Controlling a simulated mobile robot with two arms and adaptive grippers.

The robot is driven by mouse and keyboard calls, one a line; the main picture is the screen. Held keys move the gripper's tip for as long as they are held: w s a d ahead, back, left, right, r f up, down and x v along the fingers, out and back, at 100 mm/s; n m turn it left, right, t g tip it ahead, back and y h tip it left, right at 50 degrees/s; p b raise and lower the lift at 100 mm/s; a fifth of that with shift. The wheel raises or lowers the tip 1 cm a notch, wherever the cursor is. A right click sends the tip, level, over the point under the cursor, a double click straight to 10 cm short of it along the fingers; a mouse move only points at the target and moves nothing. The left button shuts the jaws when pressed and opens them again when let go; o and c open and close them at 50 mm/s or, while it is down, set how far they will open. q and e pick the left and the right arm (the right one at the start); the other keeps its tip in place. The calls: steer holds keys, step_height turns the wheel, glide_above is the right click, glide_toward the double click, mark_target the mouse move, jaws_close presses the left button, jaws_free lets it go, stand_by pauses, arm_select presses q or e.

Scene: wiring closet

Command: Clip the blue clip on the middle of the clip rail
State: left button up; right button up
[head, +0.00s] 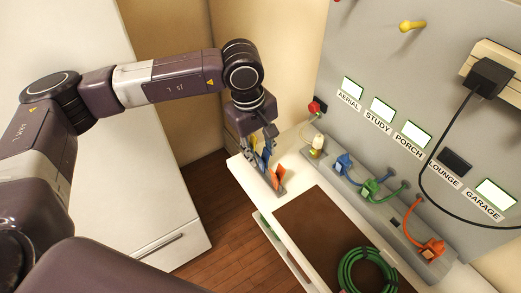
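My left gripper (264,155) points down over the left end of the white bench. A blue clip (267,157) shows at its fingertips, partly covered by the fingers. I cannot tell whether the fingers are closed on it or only around it. Just below and right, an orange clip (279,172) stands at a short grey rail (279,188) on the bench top, probably the clip rail. Whether the blue clip touches this rail is hidden by the gripper. My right gripper is not in view.
A grey strip (355,184) with blue (343,164), green (369,190) and orange (432,249) plugs runs along the wall panel (370,50). A green cable coil (367,270) lies on a brown mat (318,222).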

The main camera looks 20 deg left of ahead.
arm_select(q)
steer(key=o, duration=0.3)
steer(key=shift+w+b, duration=0.1)
steer(key=shift+b, duration=0.3)
stand_by(0.4)
steer(key=shift+d+r, duration=0.1)
steer(key=shift+r, duration=0.05)
steer(key=shift+r+p, duration=0.9)
steer(key=shift+r, duration=1.2)
steer(key=shift+r, duration=0.1)
